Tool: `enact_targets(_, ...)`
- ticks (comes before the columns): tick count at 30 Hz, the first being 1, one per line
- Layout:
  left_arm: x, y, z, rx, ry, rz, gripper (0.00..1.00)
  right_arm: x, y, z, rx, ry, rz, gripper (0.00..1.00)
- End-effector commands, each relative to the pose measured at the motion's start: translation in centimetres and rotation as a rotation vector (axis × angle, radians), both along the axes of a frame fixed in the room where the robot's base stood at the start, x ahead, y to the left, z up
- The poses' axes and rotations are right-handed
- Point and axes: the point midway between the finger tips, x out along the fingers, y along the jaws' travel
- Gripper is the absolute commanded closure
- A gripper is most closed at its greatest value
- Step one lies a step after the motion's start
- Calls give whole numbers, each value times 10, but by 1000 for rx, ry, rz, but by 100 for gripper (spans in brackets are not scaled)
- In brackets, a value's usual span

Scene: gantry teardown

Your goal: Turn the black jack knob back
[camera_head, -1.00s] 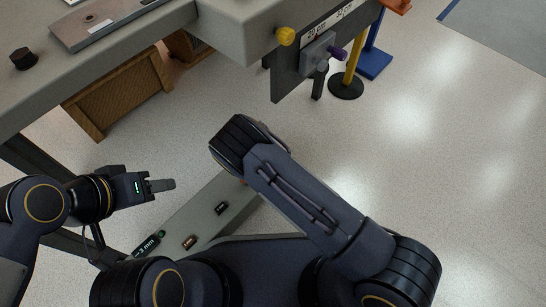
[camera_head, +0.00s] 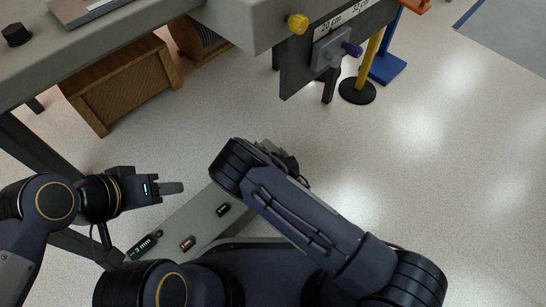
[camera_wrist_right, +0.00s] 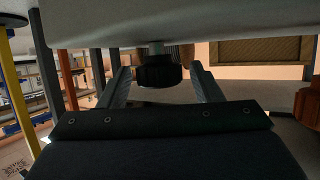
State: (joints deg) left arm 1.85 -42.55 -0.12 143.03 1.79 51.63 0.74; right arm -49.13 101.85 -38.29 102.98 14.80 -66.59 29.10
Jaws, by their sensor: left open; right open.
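A black ribbed knob (camera_wrist_right: 157,74) hangs on a short stem below a grey underside in the right wrist view. My right gripper (camera_wrist_right: 160,82) is open, with one finger on each side of the knob and a gap visible on both sides. In the head view its fingers are hidden behind my right arm. My left gripper (camera_head: 172,188) is open and empty, seen side-on over the floor at the left. Another black knob (camera_head: 16,34) stands on the grey bench top at the far left.
A wooden crate (camera_head: 122,83) stands below. A grey tray (camera_head: 190,222) with small parts lies near my base. Floor at the right is clear.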

Motion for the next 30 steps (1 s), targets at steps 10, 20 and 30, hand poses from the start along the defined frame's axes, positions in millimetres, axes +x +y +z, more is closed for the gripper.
enact_targets(10, 0, 0, 0, 0, 0, 0, 55, 0, 0, 0, 0, 0, -1, 73)
enact_targets(20, 0, 0, 2, 0, 0, 0, 55, 0, -1, 0, -1, 1, 14, 86)
enact_targets(30, 0, 0, 13, 0, 0, 0, 55, 1, -4, 2, 3, 0, 184, 86)
